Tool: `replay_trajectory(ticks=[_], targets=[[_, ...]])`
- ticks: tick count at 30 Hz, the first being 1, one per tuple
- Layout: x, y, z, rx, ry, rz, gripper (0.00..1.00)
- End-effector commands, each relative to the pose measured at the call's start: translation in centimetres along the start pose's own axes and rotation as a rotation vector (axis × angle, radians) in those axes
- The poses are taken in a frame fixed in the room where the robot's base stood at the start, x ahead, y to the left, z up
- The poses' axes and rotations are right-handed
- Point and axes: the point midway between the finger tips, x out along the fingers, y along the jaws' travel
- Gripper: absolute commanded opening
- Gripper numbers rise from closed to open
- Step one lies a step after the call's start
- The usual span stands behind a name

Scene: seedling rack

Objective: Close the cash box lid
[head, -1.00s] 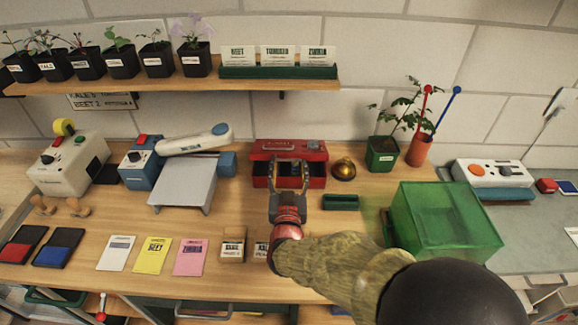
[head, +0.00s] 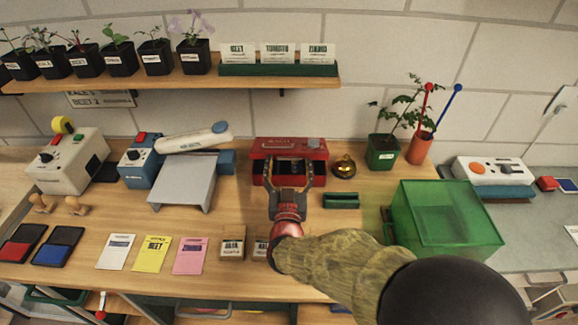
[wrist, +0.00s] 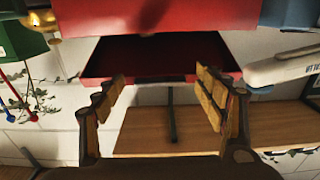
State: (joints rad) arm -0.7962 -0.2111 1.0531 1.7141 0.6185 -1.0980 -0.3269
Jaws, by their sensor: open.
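The red cash box (head: 318,181) stands on the bench near the wall, in the middle of the head view. Its lid (head: 288,146) is raised at the back, and a dark gap shows between lid and box. My gripper (head: 290,168) is open at the front of the box, its two fingers spread across the gap with nothing between them. In the wrist view, which appears upside down, the box's red front (wrist: 150,15) and dark inside show beyond the open fingers (wrist: 165,95). I cannot tell whether the fingers touch the lid.
A brass bell (head: 344,168) stands close to the box's right, with a small green holder (head: 341,200) in front of it. A grey stand (head: 182,182) is to the left. A green translucent bin (head: 445,220) is at right. A shelf (head: 180,82) with pots runs above.

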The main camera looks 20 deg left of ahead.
Motion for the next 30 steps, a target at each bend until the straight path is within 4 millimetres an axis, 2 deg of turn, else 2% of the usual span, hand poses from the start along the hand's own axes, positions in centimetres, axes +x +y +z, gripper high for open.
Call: replay_trajectory(ticks=[15,21,30], targets=[[0.2,0.0,-8.2,0.003,0.003,0.001,0.71],[0.2,0.0,-9.7,0.001,0.000,0.000,0.71],[0.2,0.0,-9.8,0.000,0.000,0.000,0.70]])
